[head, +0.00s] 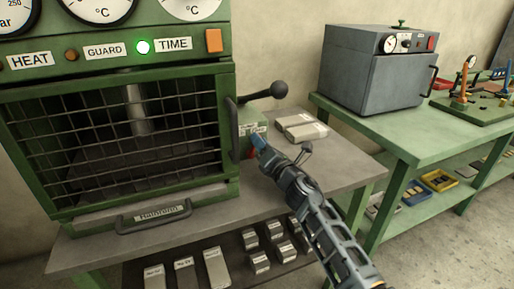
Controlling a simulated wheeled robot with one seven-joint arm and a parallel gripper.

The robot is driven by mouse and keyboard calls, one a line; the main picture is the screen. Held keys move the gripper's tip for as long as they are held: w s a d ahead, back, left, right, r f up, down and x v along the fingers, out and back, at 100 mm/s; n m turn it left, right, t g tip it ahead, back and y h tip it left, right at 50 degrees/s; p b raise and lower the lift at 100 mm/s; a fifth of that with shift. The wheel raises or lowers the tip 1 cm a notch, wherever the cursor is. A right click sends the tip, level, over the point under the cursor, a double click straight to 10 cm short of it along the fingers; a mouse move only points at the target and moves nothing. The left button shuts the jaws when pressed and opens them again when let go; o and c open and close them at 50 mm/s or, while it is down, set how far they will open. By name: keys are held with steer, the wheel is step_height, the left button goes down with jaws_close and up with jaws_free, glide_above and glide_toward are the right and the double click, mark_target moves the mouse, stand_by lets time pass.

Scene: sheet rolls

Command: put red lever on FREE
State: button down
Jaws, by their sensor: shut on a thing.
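A small green box (253,129) with white labels stands on the grey bench, right of the caged press. The lettering on its labels is too small to read, so I cannot tell which one says FREE. A small bit of red, the red lever (250,153), shows at the front of this box, mostly hidden behind my gripper. My gripper (257,141) is at the front of the box, with its blue fingertips shut on the red lever. The lever's exact position is hidden.
A black ball-ended handle (278,90) sticks out above the box. The green press (118,140) with its mesh guard stands at left. A pale block (301,127) lies behind my gripper. A grey oven (378,68) stands on the green table at right. Metal blocks (216,266) lie below the bench.

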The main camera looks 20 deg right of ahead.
steer(key=shift+d+f+m+h+b, duration=0.25)
steer(key=shift+m+h+b, duration=0.05)
steer(key=shift+m, duration=0.5)
steer(key=c, duration=0.9)
jaws_free()
steer(key=shift+o, duration=0.2)
steer(key=shift+d, duration=0.1)
steer(key=shift+r+p, duration=0.4)
steer(key=shift+r, duration=0.15)
step_height(320, 180, up, 4)
steer(key=p, duration=0.3)
steer(key=s+d+r+p, duration=0.6)
steer(key=d+p, duration=0.1)
steer(key=d, duration=0.2)
steer(key=shift+s+d, duration=0.3)
